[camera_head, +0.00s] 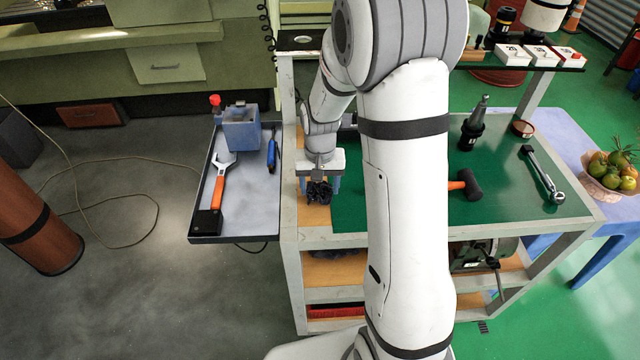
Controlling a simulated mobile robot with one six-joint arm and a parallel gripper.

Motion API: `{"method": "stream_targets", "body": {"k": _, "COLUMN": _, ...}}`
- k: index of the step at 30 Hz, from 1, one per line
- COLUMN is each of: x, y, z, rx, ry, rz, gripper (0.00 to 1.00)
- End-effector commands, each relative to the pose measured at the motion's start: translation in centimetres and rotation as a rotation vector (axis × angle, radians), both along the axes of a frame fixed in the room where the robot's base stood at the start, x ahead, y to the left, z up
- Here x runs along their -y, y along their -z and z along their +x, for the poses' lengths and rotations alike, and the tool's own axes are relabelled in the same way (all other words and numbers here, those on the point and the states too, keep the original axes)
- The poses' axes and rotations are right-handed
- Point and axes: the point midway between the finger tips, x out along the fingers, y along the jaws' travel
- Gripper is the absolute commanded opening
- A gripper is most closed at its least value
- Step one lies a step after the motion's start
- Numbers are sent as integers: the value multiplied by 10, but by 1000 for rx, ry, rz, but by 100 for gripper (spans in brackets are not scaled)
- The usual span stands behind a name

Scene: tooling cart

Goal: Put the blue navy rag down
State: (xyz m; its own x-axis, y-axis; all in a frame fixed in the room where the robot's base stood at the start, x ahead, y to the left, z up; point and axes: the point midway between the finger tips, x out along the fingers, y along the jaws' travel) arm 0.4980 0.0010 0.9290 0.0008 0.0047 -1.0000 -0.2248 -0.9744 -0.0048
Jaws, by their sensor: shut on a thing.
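The navy rag (318,192) is a dark, crumpled bundle between the fingers of my gripper (319,186). My gripper points down and is shut on it, over the bare wooden strip at the left end of the cart top (314,214). I cannot tell whether the rag touches the wood or hangs just above it. My arm hides the middle of the cart top.
A side tray (257,213) on the left holds an orange-handled wrench (219,180), a blue tool (271,155) and a blue-grey box (242,131).

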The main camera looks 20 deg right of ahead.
Motion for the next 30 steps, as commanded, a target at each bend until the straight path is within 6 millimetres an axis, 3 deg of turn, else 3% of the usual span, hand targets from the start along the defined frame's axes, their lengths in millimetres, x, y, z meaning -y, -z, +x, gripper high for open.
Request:
{"method": "stream_targets", "body": {"k": 14, "x": 0, "y": 4, "z": 0, "rx": 0, "ry": 1, "rz": 0, "gripper": 41}}
{"method": "stream_targets", "body": {"k": 15, "x": 0, "y": 4, "z": 0, "rx": 0, "ry": 1, "rz": 0, "gripper": 65}}
{"method": "stream_targets", "body": {"k": 23, "x": 0, "y": 4, "z": 0, "rx": 0, "ry": 1, "rz": 0, "gripper": 86}}
{"method": "stream_targets", "body": {"k": 30, "x": 1, "y": 3, "z": 0, "rx": 0, "ry": 1, "rz": 0, "gripper": 87}}
